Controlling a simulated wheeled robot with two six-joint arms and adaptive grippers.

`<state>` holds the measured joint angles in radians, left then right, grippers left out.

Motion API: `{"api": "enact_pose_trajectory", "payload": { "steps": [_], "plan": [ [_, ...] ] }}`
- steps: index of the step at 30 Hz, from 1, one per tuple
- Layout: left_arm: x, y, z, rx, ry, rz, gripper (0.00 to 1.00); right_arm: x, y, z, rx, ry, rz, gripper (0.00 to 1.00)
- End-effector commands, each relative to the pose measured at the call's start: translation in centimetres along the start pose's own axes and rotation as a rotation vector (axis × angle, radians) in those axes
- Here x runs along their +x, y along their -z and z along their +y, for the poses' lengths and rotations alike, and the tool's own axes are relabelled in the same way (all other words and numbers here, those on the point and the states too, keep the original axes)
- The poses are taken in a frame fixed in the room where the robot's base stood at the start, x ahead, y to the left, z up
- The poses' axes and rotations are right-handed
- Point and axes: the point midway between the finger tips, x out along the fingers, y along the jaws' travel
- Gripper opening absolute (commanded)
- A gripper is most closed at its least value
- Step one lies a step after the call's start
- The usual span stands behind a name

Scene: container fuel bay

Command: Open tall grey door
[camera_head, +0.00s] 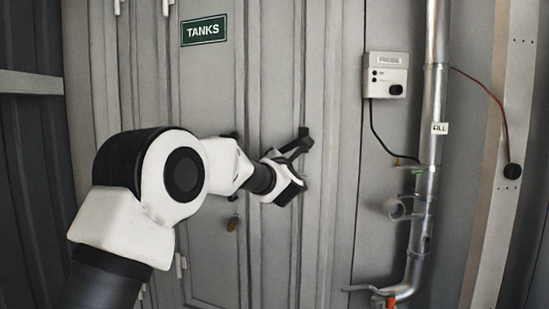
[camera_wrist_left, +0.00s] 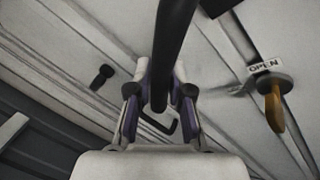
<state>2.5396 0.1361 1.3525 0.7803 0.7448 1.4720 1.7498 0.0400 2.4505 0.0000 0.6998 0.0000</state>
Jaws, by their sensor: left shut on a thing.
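The tall grey door (camera_head: 275,80) with a green TANKS sign (camera_head: 204,31) fills the middle of the head view and looks closed. My left gripper (camera_head: 287,186) is at the door's right part, beside a black handle (camera_head: 299,144). In the left wrist view a dark bar, the handle (camera_wrist_left: 174,40), runs between the fingers of my left gripper (camera_wrist_left: 160,98), which is shut on it. The gripper hides part of the handle in the head view. My right gripper is not in view.
Right of the door are a white control box (camera_head: 387,75) with a cable and a vertical metal pipe (camera_head: 434,90). A dark corrugated wall (camera_head: 30,150) stands at left.

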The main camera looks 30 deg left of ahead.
Motion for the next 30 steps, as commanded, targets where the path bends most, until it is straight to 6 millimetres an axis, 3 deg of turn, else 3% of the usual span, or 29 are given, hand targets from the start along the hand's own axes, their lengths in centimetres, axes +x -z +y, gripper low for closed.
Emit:
{"api": "enact_pose_trajectory", "payload": {
  "steps": [7, 8, 10, 22, 26, 30],
  "plan": [
    [0.0, -0.1, -0.1, 0.002, 0.002, -0.002, 0.00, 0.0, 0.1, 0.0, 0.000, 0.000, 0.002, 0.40],
    [0.0, -0.1, -0.1, 0.003, 0.003, -0.002, 0.23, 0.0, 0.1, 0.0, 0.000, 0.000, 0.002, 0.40],
    [0.0, -0.1, -0.1, 0.003, 0.003, -0.001, 0.46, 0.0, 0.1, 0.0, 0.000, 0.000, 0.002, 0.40],
    [-0.8, -0.2, 0.1, -0.001, 0.001, -0.003, 0.46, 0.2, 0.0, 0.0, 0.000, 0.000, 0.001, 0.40],
    [-3.2, -0.3, 0.1, 0.002, 0.001, -0.004, 0.46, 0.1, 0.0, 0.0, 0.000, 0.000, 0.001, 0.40],
    [-7.0, -0.3, 0.1, 0.003, 0.002, -0.005, 0.46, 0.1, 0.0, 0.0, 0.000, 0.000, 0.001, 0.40]
  ]
}}
